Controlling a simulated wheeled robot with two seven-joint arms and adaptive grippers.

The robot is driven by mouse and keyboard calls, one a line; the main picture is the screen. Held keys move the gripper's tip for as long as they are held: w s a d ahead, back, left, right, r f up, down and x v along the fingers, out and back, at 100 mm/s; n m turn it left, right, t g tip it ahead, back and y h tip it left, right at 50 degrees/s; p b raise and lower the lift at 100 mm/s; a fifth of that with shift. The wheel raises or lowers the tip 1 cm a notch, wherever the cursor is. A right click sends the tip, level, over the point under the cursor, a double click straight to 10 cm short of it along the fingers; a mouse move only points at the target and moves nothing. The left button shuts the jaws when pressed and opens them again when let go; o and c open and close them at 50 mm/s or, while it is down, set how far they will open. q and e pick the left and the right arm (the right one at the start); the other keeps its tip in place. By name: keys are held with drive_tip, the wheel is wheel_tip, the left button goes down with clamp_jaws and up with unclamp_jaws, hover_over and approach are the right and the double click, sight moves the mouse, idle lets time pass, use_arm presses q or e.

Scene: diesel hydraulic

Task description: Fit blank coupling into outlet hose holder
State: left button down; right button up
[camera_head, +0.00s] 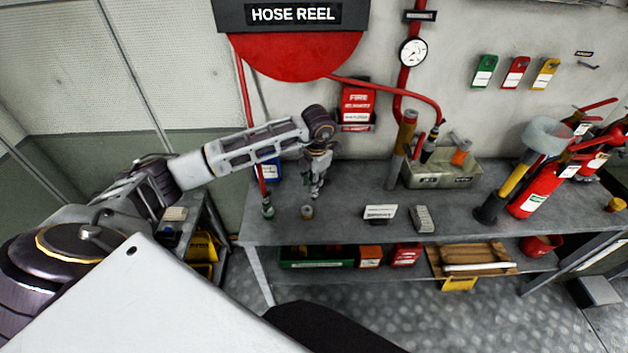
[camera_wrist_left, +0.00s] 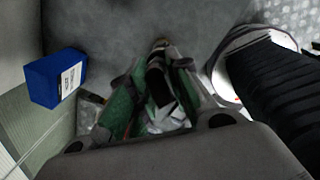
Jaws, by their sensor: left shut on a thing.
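My left gripper (camera_head: 316,190) hangs over the left part of the grey workbench, pointing down. In the left wrist view its fingers (camera_wrist_left: 155,98) are shut on a small dark and light piece (camera_wrist_left: 158,85), apparently the blank coupling. The fingers hide much of it. A grey-green cup-shaped fitting (camera_head: 267,208) stands at the bench's left edge by the red pipe. I cannot tell for sure which is the outlet hose holder. My right gripper is not in view.
The workbench (camera_head: 345,225) holds a white card (camera_head: 380,213), a grey remote-like block (camera_head: 423,219) and a metal tray (camera_head: 440,172). Fire extinguishers (camera_head: 540,190) stand at right. A blue box (camera_head: 270,170) is behind my arm, also in the left wrist view (camera_wrist_left: 56,78).

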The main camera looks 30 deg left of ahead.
use_arm(q)
drive_tip(key=n, duration=0.4)
drive_tip(key=shift+a, duration=0.25)
drive_tip(key=n, duration=0.4)
drive_tip(key=shift+a+r+g, duration=0.1)
drive_tip(key=shift+a+g, duration=0.1)
drive_tip(key=shift+g, duration=0.2)
drive_tip(key=shift+s+a+n+g, duration=0.15)
drive_tip(key=shift+n+g, duration=0.1)
drive_tip(key=shift+n, duration=1.85)
drive_tip(key=shift+s+a+n+g, duration=0.15)
drive_tip(key=shift+n+g, duration=0.1)
drive_tip(key=shift+n, duration=1.85)
drive_tip(key=shift+r, duration=0.1)
wheel_tip(320, 180, down, 5)
drive_tip(key=b, duration=0.3)
